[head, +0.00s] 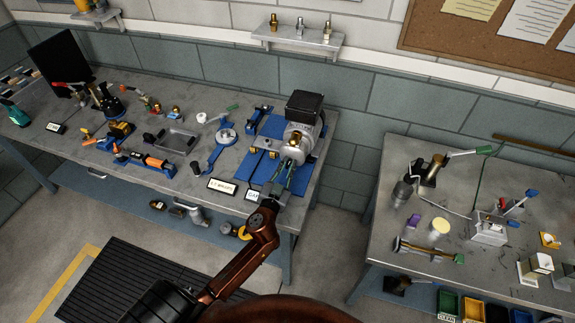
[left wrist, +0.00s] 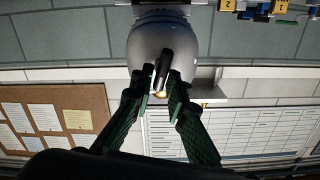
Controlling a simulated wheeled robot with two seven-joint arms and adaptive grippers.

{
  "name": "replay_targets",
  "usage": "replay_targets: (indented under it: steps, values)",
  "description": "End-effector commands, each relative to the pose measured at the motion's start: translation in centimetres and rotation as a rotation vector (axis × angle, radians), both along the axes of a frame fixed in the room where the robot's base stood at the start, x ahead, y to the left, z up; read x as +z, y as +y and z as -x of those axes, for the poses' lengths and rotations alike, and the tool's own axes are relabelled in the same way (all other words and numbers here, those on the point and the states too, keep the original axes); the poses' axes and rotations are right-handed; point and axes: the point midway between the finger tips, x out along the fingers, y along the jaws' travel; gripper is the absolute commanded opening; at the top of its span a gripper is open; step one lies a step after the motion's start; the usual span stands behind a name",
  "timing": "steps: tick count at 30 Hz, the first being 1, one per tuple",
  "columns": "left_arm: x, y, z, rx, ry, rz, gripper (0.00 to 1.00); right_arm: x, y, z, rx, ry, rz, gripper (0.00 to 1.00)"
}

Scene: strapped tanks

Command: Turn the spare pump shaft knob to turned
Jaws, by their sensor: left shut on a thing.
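The spare pump (head: 303,131) has a grey rounded body with a black box on top, on a blue base at the right end of the left bench. In the left wrist view the grey pump body (left wrist: 163,42) is close ahead, with a dark shaft knob (left wrist: 161,73) at its front and a brass-coloured spot below. My left gripper (head: 284,176) reaches the pump's front; in the left wrist view its green fingers (left wrist: 160,88) are shut on the knob. The fingers hide part of the knob. My right gripper is not in view.
Tools, a grey tray (head: 176,140) and white label cards (head: 222,186) lie left of the pump. A second bench (head: 400,245) with fittings stands to the right, across a floor gap. A wall shelf (head: 298,40) with brass fittings is behind the pump.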

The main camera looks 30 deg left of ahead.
Motion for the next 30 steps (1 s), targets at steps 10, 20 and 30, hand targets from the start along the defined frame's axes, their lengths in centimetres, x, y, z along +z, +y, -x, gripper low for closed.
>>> replay_targets:
  steps: [10, 20, 30]
  values:
    - [-0.1, -0.4, -0.1, 0.0, 0.076, -0.318, 0.0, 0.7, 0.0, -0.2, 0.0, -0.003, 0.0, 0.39]
    - [-0.3, -0.7, -0.2, -0.001, 0.15, -0.624, 0.0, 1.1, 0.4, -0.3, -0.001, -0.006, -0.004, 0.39]
    - [-0.7, -0.9, -0.2, -0.002, 0.223, -0.932, 0.0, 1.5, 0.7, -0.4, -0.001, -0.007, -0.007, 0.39]
